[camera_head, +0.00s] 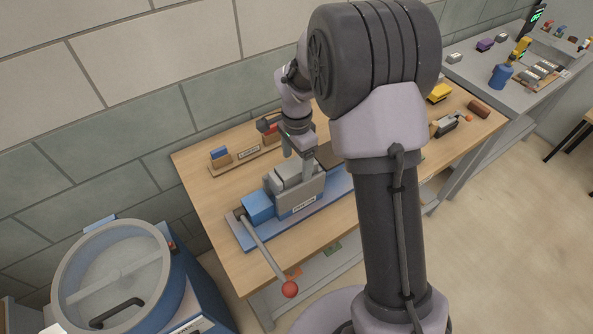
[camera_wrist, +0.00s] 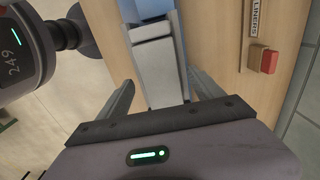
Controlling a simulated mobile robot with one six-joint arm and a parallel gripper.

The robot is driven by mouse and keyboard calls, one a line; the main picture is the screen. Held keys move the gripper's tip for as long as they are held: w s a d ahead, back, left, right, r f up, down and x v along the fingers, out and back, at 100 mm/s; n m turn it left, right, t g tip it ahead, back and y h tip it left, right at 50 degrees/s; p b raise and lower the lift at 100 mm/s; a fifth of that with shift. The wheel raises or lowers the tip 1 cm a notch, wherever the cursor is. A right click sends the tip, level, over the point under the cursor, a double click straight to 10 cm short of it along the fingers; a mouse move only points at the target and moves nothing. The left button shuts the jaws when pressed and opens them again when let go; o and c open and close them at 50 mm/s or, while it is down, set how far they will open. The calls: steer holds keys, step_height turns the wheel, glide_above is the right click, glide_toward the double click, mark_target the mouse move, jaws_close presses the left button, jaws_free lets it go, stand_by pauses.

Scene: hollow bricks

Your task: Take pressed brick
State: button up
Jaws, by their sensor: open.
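The press stands on the wooden table, with a blue end block (camera_head: 258,207), a grey box (camera_head: 297,197) and a long lever ending in a red ball (camera_head: 289,289). My gripper (camera_wrist: 160,78) is open above the press, pointing down at it. In the wrist view a light grey block (camera_wrist: 158,68) lies between and beyond my fingers, with visible gaps on both sides. I cannot tell for sure whether this block is the pressed brick or part of the press. In the head view my arm hides part of the press.
A wooden rack (camera_head: 234,157) with small coloured blocks stands along the wall side. A red block (camera_wrist: 264,60) shows beside a "LINERS" label. A blue drum machine (camera_head: 115,275) stands at left. A grey bench (camera_head: 475,75) with several items is at the back right.

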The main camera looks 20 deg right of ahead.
step_height(320, 180, down, 3)
steer(key=shift+w+r, duration=0.15)
steer(key=shift+r, duration=0.2)
steer(key=shift+c, duration=0.8)
jaws_close()
